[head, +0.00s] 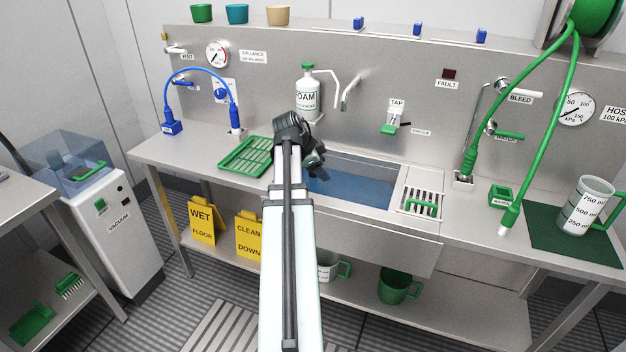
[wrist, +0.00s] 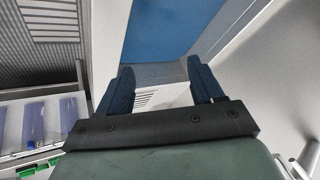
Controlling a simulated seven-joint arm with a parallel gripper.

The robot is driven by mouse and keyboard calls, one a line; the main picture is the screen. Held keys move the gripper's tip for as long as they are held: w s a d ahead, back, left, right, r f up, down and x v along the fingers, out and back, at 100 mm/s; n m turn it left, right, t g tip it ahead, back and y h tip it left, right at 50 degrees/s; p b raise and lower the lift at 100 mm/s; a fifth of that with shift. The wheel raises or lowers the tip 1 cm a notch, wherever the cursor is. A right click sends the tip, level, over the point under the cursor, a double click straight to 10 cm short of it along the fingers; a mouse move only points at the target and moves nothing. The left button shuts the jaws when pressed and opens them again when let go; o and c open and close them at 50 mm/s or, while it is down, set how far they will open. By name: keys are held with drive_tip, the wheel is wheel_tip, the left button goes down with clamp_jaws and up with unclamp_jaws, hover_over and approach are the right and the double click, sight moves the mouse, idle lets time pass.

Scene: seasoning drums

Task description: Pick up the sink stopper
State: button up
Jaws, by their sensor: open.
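I cannot make out a sink stopper in either view; my arm covers part of the sink's left side. The sink (head: 350,185) is a rectangular basin with a blue interior, set in the steel counter. My gripper (head: 314,163) is over the sink's left end in the head view, partly hidden by my own wrist. In the wrist view my gripper (wrist: 160,82) has its two dark blue fingers apart, with nothing held between them. A flat blue surface (wrist: 175,25) lies beyond the fingertips.
A green drying rack (head: 247,156) is left of the sink. A slotted drain with a green handle (head: 423,209) is right of it. A green hose (head: 540,135) hangs at the right.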

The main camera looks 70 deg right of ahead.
drive_tip(key=s+d+r+m+g+h, duration=0.2)
drive_tip(key=s+d+r+g, duration=0.1)
drive_tip(key=s+d+r, duration=0.5)
drive_tip(key=n+t+y, duration=0.1)
drive_tip(key=n+t, duration=0.4)
drive_tip(key=n, duration=0.7)
approach(313, 178)
drive_tip(key=x, duration=0.3)
drive_tip(key=d+x, duration=0.1)
drive_tip(key=x, duration=0.3)
drive_tip(key=r+x, duration=0.1)
drive_tip(key=x, duration=0.3)
drive_tip(key=shift+w+d+f, duration=0.1)
drive_tip(key=shift+w+d, duration=0.15)
drive_tip(key=shift+d, duration=0.25)
drive_tip(key=c, duration=1.1)
drive_tip(key=shift+r, duration=0.2)
